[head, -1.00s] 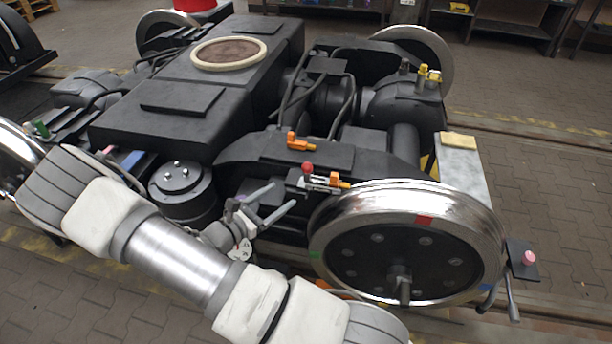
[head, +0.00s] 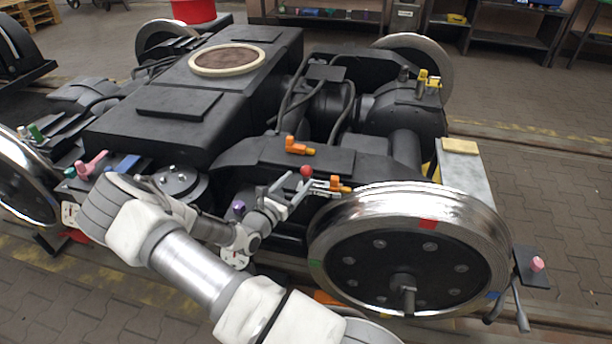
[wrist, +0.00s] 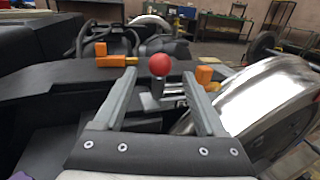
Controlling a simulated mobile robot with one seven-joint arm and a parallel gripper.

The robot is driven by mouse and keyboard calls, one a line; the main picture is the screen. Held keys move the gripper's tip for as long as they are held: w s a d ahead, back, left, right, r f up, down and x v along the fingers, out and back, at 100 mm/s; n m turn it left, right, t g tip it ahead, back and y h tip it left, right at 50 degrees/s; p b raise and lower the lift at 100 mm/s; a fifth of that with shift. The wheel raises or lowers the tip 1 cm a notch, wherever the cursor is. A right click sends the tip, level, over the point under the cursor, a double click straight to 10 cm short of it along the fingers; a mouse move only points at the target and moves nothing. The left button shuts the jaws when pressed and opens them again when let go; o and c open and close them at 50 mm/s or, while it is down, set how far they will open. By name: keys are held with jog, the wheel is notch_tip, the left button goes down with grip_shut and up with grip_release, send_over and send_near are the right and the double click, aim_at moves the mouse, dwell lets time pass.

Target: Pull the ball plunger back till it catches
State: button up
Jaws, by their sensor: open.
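The ball plunger has a red ball knob (head: 306,171), which also shows in the wrist view (wrist: 160,65). It sits on a metal mount on top of the bogie frame, left of the near wheel. My gripper (head: 290,186) is open, and its two grey fingers point at the plunger. In the wrist view the fingers (wrist: 158,88) stand to the left and right of the red ball, with visible gaps on both sides. I cannot tell whether the fingertips reach as far as the ball. The plunger's lower part is partly hidden behind the ball.
An orange fitting (head: 299,146) sits left of the plunger, and another orange fitting (head: 338,185) is close on its right. The large steel wheel (head: 405,250) stands right of the gripper.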

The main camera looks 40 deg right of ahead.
aim_at(303, 175)
jog(key=shift+b+x, duration=0.55)
jog(key=shift+x, duration=2.2)
grip_shut()
